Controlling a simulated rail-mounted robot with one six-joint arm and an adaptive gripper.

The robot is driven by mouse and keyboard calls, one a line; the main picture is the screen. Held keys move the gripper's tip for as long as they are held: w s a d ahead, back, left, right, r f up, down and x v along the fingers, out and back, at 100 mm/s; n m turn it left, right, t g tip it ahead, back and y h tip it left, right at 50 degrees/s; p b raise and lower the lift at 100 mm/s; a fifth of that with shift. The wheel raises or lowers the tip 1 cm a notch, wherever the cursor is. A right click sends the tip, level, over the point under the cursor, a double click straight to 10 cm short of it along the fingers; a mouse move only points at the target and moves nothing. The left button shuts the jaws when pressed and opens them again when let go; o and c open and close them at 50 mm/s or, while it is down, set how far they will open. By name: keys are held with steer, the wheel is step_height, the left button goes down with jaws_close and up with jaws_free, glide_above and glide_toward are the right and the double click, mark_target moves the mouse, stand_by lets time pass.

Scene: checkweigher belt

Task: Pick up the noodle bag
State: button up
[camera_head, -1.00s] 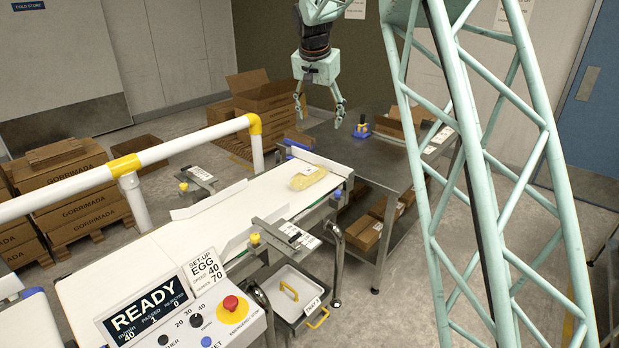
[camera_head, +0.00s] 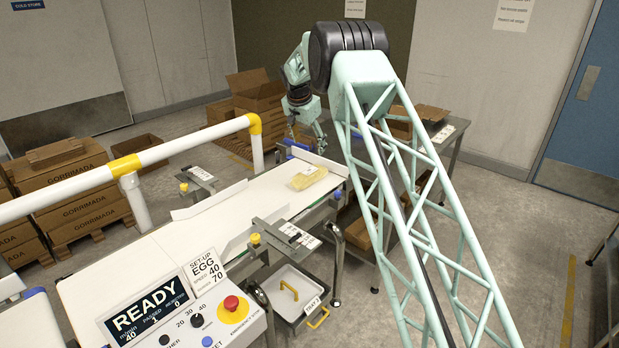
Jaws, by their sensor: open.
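The noodle bag (camera_head: 309,178), a pale yellow packet with a light label, lies flat near the far end of the white belt (camera_head: 262,202). My gripper (camera_head: 307,142) is open, beyond the belt's far end, behind and above the bag. It is apart from the bag and holds nothing that I can see. Part of its right side is close to my arm links in the picture, and the fingertips are small and hard to make out.
A white and yellow guard rail (camera_head: 185,146) runs along the belt's left side. A control panel reading READY (camera_head: 150,308) stands at the near end. A grey metal table (camera_head: 447,152) is beyond the belt, partly behind my arm. Cardboard boxes (camera_head: 262,98) stand at the back.

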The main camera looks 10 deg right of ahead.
glide_toward(310, 171)
step_height(310, 171, up, 2)
steer(key=shift+s+a+m, duration=0.2)
steer(key=shift+s+m, duration=0.1)
steer(key=shift+m, duration=0.1)
steer(key=shift+x, duration=4.2)
steer(key=shift+d+f, duration=0.1)
steer(key=shift+x, duration=2.5)
steer(key=c, duration=1.3)
